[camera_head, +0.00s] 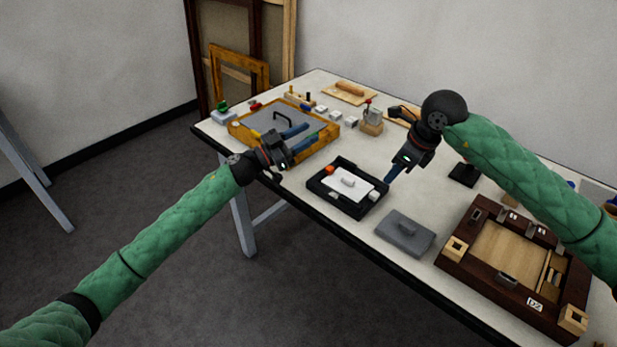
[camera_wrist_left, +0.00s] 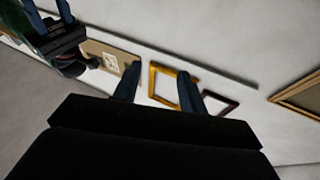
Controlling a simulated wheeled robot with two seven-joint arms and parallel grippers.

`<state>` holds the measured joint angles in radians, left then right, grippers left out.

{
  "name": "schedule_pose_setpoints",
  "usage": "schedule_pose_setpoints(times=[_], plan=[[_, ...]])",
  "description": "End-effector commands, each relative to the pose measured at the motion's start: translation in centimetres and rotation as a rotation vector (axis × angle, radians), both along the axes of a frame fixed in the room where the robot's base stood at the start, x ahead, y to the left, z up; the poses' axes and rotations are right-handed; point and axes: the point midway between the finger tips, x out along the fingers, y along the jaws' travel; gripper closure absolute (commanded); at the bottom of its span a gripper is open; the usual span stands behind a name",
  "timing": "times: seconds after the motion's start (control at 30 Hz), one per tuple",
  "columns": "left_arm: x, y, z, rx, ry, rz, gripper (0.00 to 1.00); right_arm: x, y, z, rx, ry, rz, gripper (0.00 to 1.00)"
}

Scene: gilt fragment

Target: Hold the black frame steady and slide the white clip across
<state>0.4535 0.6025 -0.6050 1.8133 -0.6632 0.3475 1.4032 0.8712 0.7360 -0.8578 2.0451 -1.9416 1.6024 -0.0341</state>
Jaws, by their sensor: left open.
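The black frame (camera_head: 317,188) is a shallow tray near the table's front edge. In it lie a white plate with a small raised grip (camera_head: 348,183), an orange knob (camera_head: 330,169) and a small white block (camera_head: 374,195) at its right side. I cannot tell which white piece is the clip. My left gripper (camera_head: 301,137) is open, its blue fingers over the front of the gilt frame, apart from the black frame. Its fingers also show spread in the left wrist view (camera_wrist_left: 158,90). My right gripper (camera_head: 391,174) points down just right of the black frame; its jaw gap is not clear.
A gilt frame with a grey panel (camera_head: 237,130) lies to the left. A grey block (camera_head: 405,233) and a dark wooden box (camera_head: 462,262) lie to the right. Small parts, including a wooden block (camera_head: 371,128), stand behind.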

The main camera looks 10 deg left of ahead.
Motion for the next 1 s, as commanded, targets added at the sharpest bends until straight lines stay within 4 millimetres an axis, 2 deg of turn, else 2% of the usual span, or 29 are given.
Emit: schedule_pose_setpoints(times=[0.1,0.2,0.37,0.47,0.7,0.87,1.0], plan=[[-1.1,-2.3,-0.2,0.08,-0.009,-0.15,0.58,0.0,0.0,0.0,0.0,0.0,0.0,0.64],[-2.3,-3.7,-1.0,0.155,0.0,-0.273,0.58,0.0,0.0,0.0,0.0,0.0,0.0,0.64],[-4.1,-4.8,-2.8,0.298,0.041,-0.453,0.58,0.0,0.0,0.0,0.0,0.0,0.0,0.64],[-5.1,-4.7,-4.3,0.397,0.082,-0.553,0.58,0.0,0.0,0.0,0.0,0.0,0.0,0.64],[-6.7,-3.1,-7.2,0.593,0.184,-0.707,0.58,0.0,0.0,0.0,0.0,0.0,0.0,0.64],[-7.1,-2.3,-8.1,0.654,0.223,-0.748,0.58,0.0,0.0,0.0,0.0,0.0,0.0,0.64],[-7.3,-2.4,-8.5,0.667,0.231,-0.757,0.58,0.0,0.0,0.0,0.0,0.0,0.0,0.64]])
